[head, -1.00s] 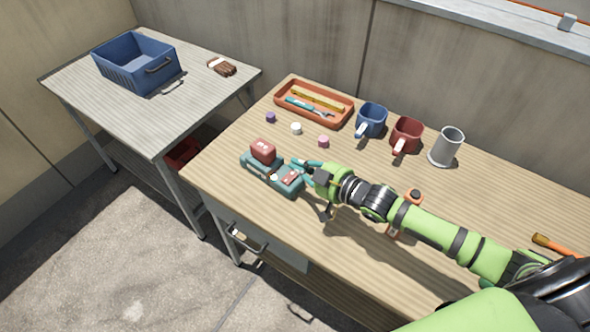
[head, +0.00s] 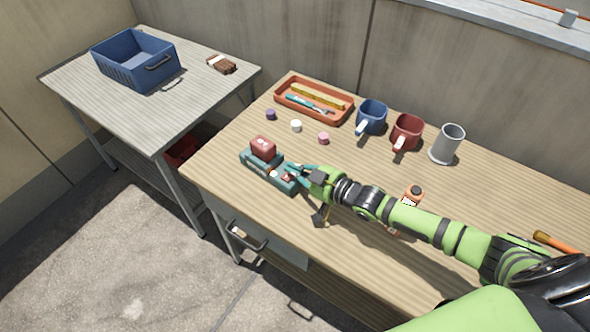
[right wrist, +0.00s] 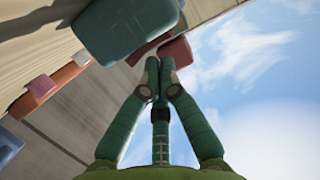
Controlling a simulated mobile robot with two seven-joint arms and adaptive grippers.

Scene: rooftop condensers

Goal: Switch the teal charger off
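The teal charger (head: 249,161) sits on the wooden workbench with a red battery block (head: 263,147) on its far-left part. Small red and pale details show on its near-right end, partly behind my fingers; I cannot read the switch position. My right gripper (head: 289,172) is at that end, fingertips at or just above it; contact cannot be told. In the right wrist view its fingers come together at the tips (right wrist: 152,66) with nothing seen between them. The charger's teal body (right wrist: 122,28) is just beyond, with a red part (right wrist: 175,52) beside it. My left gripper is not in view.
An orange tray (head: 282,101) with tools, a blue mug (head: 371,118), a red mug (head: 407,133) and a grey tankard (head: 447,145) stand along the back. Small purple, white and pink caps lie before the tray. An orange item (head: 414,191) lies beside my right arm.

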